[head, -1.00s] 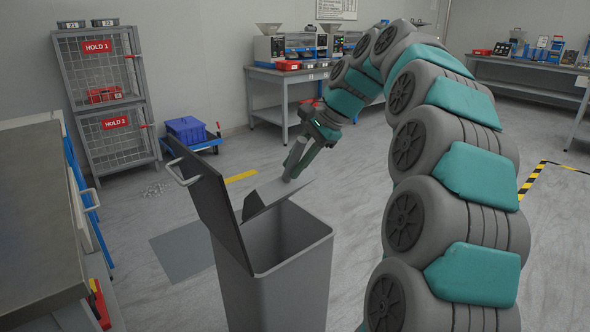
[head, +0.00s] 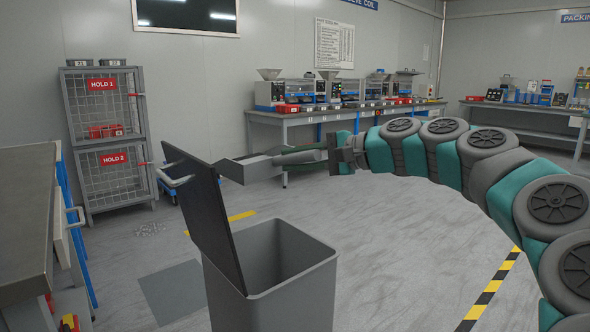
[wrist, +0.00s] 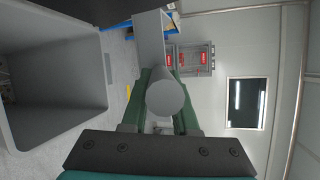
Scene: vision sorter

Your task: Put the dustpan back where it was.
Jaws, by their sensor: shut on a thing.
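My gripper (head: 287,156) is shut on the handle of a grey dustpan (head: 243,169), holding it in the air roughly level. In the head view the dustpan is above and behind the open bin, its far end partly hidden by the raised lid (head: 205,215). The wrist view shows the dustpan (wrist: 150,40) stretching away from my gripper (wrist: 162,80), the handle's round end between the green fingers. The grey bin (head: 325,262) stands open below. Its mouth (wrist: 98,100) fills the left of the wrist view. I cannot tell whether the pan holds anything.
A dark floor patch (head: 175,292) lies left of the bin, with small scattered bits (head: 150,229) beyond it. The HOLD cage (head: 108,140) stands at the back left. A bench with machines (head: 300,113) is behind my gripper. A workbench (head: 28,220) edges the left. Floor right of the bin is open.

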